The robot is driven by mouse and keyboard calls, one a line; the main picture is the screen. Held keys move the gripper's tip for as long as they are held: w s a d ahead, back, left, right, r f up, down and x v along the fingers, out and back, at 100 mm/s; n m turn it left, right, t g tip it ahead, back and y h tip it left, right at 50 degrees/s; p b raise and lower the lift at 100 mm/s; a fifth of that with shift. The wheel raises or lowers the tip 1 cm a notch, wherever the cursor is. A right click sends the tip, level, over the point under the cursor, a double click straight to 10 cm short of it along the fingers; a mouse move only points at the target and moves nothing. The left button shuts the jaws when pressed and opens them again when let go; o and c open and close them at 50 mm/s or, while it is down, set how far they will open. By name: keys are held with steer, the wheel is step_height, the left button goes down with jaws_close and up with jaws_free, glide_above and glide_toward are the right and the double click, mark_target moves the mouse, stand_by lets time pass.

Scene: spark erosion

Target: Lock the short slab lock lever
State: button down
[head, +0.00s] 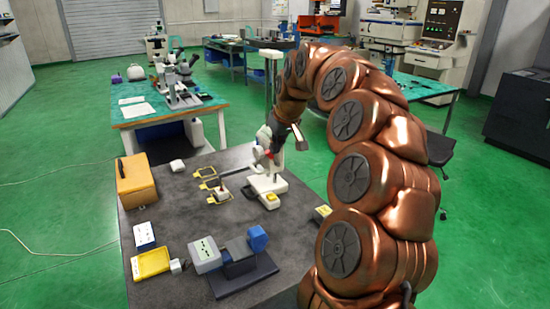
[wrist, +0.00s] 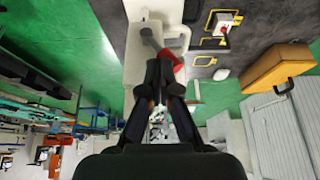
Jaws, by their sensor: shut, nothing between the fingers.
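A white stand (head: 266,184) with an upright post is at the right rear of the dark table, below my gripper. My gripper (wrist: 160,68) is shut and empty, its fingertips close together. In the wrist view a red part (wrist: 172,59) and a grey lever-like part (wrist: 149,38) lie just beyond the fingertips, against the white stand (wrist: 140,62). I cannot tell whether the fingertips touch them, nor clearly which part is the short slab lock lever.
The dark table (head: 185,215) holds an orange case (head: 136,181), a yellow tray (head: 151,263), a grey-and-blue device (head: 205,254) and a small red-topped box (head: 221,193) near yellow frames. A microscope (head: 178,82) stands on a bench behind. The table's middle has free room.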

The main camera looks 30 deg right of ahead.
steer(key=shift+a+f+b, duration=0.35)
steer(key=shift+a+b, duration=0.05)
steer(key=shift+a, duration=0.3)
steer(key=shift+a+f, duration=0.2)
steer(key=shift+w+a+f+b, duration=0.1)
steer(key=shift+a+f+b, duration=0.4)
steer(key=shift+b, duration=0.1)
step_height(320, 180, up, 6)
steer(key=p, duration=0.2)
glide_above(267, 154)
steer(key=s, duration=0.1)
steer(key=shift+a+r, duration=0.1)
steer(key=shift+a, duration=0.15)
stand_by(0.3)
stand_by(0.4)
